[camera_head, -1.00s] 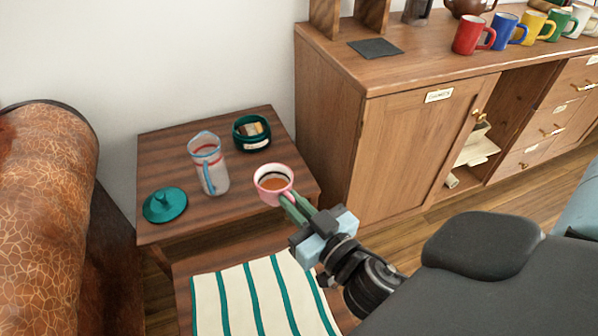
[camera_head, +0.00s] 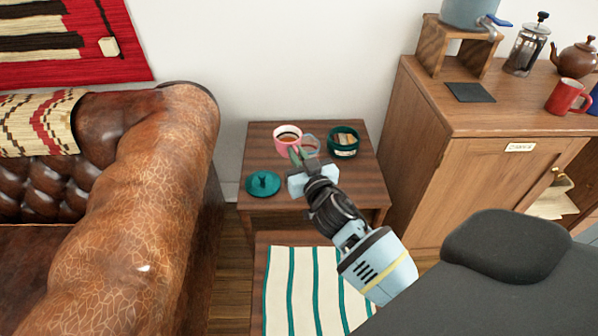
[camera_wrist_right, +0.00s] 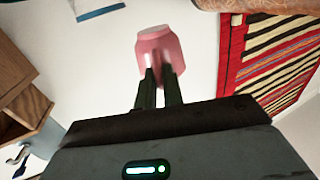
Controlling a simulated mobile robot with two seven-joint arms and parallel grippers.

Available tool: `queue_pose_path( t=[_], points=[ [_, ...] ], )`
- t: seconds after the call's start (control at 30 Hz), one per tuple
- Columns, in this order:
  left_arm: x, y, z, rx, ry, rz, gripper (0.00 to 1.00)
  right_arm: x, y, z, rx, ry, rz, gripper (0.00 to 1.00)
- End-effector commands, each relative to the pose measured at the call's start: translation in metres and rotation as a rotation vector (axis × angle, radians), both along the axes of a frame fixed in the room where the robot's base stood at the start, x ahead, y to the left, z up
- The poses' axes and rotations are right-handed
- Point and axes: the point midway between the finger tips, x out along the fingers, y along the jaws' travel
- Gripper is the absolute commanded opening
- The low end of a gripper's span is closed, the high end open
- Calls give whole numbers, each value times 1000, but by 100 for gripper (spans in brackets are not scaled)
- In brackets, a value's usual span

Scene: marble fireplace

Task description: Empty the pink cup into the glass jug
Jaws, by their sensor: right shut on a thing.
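The cup (camera_wrist_right: 160,48) also shows in the right wrist view, between the dark fingers (camera_wrist_right: 159,88). The clear glass jug (camera_head: 311,147) is just right of the cup, mostly hidden behind the gripper and cup. I cannot tell how far the cup is tilted or its height over the jug. My left gripper is not in view.
The side table (camera_head: 367,185) also bears a teal lid (camera_head: 263,184) at front left and a dark green pot (camera_head: 343,142) at right. A leather sofa (camera_head: 150,200) stands left, a wooden cabinet (camera_head: 470,165) right. A striped cloth (camera_head: 300,290) lies in front.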

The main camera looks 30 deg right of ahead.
Motion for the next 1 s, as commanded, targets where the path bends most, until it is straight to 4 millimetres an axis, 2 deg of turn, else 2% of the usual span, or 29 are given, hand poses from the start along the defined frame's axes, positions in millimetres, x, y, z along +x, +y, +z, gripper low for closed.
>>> queue_pose_path(
  t=[0.03,0.1,0.3,0.67,1.0],
  points=[
    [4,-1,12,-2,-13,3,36,11,-6,11,2,-6,-8,0],
    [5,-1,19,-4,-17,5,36,22,-12,12,3,-6,-13,0],
    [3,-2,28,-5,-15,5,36,40,-20,12,1,-2,-17,0],
    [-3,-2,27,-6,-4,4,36,44,-22,8,-1,0,-15,0],
    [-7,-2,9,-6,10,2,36,43,-22,-18,-2,4,-15,0]
  ],
)
